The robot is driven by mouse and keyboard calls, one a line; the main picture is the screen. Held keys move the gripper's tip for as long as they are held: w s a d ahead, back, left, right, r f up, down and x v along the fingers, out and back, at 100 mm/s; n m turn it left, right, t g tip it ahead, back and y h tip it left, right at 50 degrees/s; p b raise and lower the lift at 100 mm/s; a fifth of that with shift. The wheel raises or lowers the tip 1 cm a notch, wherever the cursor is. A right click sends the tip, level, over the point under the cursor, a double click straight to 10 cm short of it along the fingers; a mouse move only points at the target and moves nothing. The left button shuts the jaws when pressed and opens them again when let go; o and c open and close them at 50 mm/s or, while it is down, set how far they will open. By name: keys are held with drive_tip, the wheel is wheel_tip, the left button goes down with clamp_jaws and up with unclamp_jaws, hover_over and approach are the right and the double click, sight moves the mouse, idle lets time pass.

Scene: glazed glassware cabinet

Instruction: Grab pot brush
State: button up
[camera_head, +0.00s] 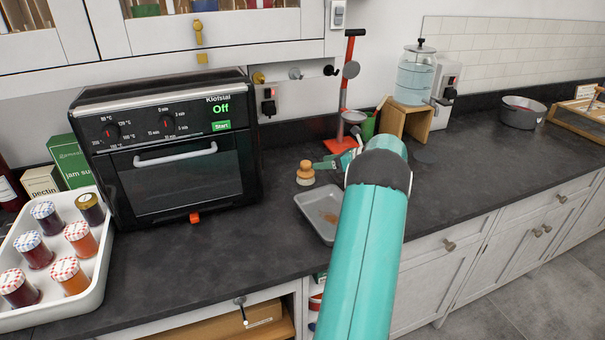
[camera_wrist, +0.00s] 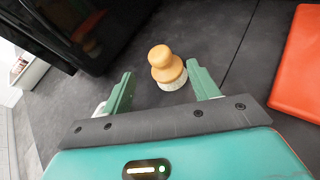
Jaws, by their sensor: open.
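The pot brush (camera_head: 305,173) has a rounded wooden knob handle and pale bristles. It stands upright on the dark counter, between the oven and the grey tray. In the wrist view the pot brush (camera_wrist: 166,66) lies ahead of my gripper (camera_wrist: 162,88), about midway between the two green fingers and slightly beyond their tips. The fingers are spread apart and nothing is between them. In the head view my gripper (camera_head: 336,162) is mostly hidden behind my teal arm, just right of the brush.
A black oven (camera_head: 165,148) stands left of the brush. A grey metal tray (camera_head: 318,213) lies in front of it. A red-based stand (camera_head: 343,144) is behind, also red in the wrist view (camera_wrist: 298,75). A white tray of jars (camera_head: 96,282) sits at the left.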

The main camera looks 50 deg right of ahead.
sight(302, 166)
drive_tip(key=x, duration=1)
drive_tip(key=shift+s+f, duration=0.15)
drive_tip(key=shift+f, duration=0.1)
drive_tip(key=shift+c, duration=0.2)
drive_tip(key=c, duration=1)
